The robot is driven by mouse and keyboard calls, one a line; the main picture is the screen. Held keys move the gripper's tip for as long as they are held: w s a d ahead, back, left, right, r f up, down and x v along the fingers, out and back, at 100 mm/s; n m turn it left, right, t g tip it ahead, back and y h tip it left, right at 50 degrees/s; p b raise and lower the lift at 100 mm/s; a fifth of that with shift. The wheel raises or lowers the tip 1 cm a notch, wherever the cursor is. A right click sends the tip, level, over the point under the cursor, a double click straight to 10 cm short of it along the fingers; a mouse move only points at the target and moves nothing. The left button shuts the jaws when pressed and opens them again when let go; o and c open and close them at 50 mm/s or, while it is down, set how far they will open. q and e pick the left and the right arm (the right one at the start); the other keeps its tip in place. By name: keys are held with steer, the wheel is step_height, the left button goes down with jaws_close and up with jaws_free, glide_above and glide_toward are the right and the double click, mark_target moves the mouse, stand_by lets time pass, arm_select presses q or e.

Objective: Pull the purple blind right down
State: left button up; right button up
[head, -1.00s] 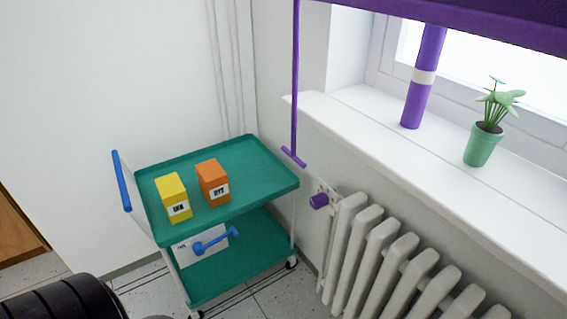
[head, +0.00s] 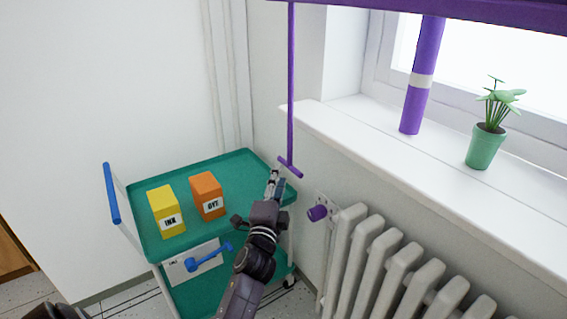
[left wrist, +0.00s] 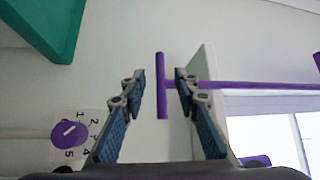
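The purple blind (head: 470,14) runs along the top of the window in the head view. A thin purple pull rod (head: 291,85) hangs from its left end and ends in a short crossbar (head: 290,168). My left gripper (head: 274,178) is just below and left of the crossbar in the head view. In the left wrist view the gripper (left wrist: 160,95) is open, with the crossbar (left wrist: 161,85) showing between its two fingers and the rod (left wrist: 240,85) running off to the right. I cannot tell whether a finger touches it. My right gripper is not in view.
A green trolley (head: 190,236) with a yellow box (head: 165,212) and an orange box (head: 207,196) stands below left. A radiator (head: 390,260) with a purple valve knob (head: 317,213) is on the right. The sill (head: 400,170) holds a plant (head: 485,145) and a purple tube (head: 420,90).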

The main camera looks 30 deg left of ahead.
mark_target(283, 159)
arm_select(q)
steer(key=x, duration=0.7)
steer(key=shift+w+a+r, duration=0.1)
steer(key=shift+w+a, duration=0.05)
steer(key=shift+w, duration=0.15)
jaws_close()
